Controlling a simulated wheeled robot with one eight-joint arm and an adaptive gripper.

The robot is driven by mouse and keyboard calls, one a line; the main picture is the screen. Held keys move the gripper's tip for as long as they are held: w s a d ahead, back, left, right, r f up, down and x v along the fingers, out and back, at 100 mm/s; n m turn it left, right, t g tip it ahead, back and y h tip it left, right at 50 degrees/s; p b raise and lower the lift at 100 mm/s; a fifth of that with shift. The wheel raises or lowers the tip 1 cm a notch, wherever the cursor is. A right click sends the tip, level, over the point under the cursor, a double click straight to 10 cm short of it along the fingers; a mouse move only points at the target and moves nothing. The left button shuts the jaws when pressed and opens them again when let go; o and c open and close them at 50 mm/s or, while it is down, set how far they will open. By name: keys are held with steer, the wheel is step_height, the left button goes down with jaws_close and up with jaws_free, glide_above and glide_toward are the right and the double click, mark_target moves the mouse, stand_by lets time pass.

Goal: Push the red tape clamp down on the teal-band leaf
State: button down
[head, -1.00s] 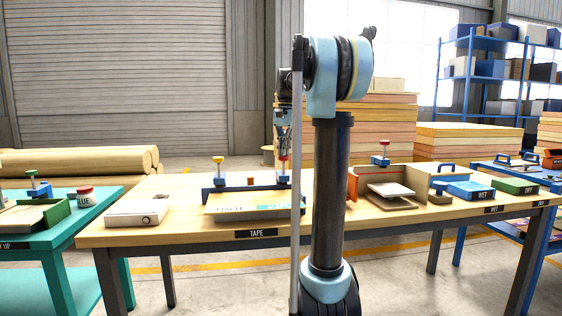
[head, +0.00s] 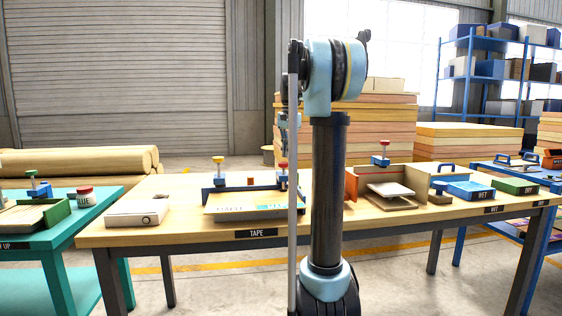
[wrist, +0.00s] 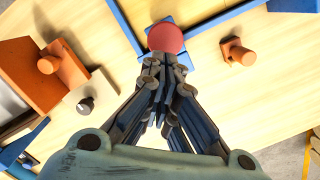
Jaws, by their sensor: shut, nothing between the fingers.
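The red tape clamp (head: 283,166) has a red knob on a blue base at the right end of the tape fixture. In the wrist view its round red knob (wrist: 165,37) lies just beyond my fingertips. My gripper (wrist: 164,62) is shut and empty, with its fingers pointing at the knob; whether they touch it I cannot tell. In the head view my gripper is mostly hidden behind my arm. The teal-band leaf (head: 268,208) lies at the front of the fixture, partly hidden by a thin post. Its teal marking is toward its right end.
A white box (head: 136,214) lies to the left on the table (head: 180,231). A red-knobbed press (head: 381,160) and orange panel stand to the right. In the wrist view an orange peg (wrist: 238,51) stands beside the clamp.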

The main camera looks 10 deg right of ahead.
steer(key=shift+r, duration=0.1)
step_height(320, 180, up, 12)
steer(key=w, duration=0.1)
steer(key=shift+d+f, duration=0.2)
steer(key=shift+d, duration=0.2)
stand_by(0.6)
steer(key=s+a+f+n+t, duration=0.1)
steer(key=s+f+n, duration=0.3)
steer(key=s+f, duration=1.4)
steer(key=s+a+f+n+t, duration=0.2)
steer(key=s+f+n, duration=0.2)
steer(key=s+f, duration=1.5)
step_height(320, 180, down, 6)
steer(key=shift+s+r+h, duration=0.2)
steer(key=shift+s+h, duration=0.05)
steer(key=shift+h, duration=0.15)
